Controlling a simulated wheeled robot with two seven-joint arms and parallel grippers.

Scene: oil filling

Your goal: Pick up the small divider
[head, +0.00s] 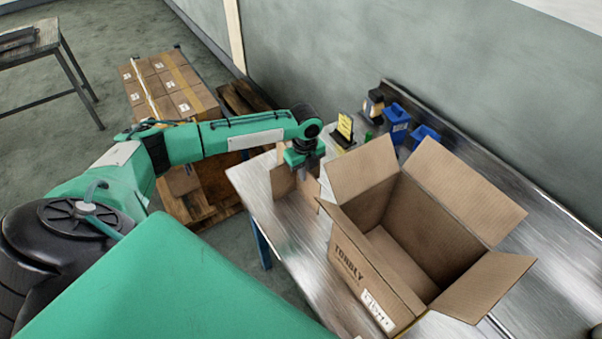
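A small brown cardboard piece, which looks like the small divider (284,182), stands upright at the left end of the metal table. My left gripper (308,167) is right at its top, pointing down. The gripper's fingers are small and dark here, and I cannot tell whether they are open or closed on the cardboard. The gripper covers part of the divider's upper edge. My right gripper is out of view.
A large open cardboard box (354,270) with flaps spread stands on the metal table (262,205), right of the divider. Blue bins (397,117) and a small yellow sign (345,126) are at the back.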

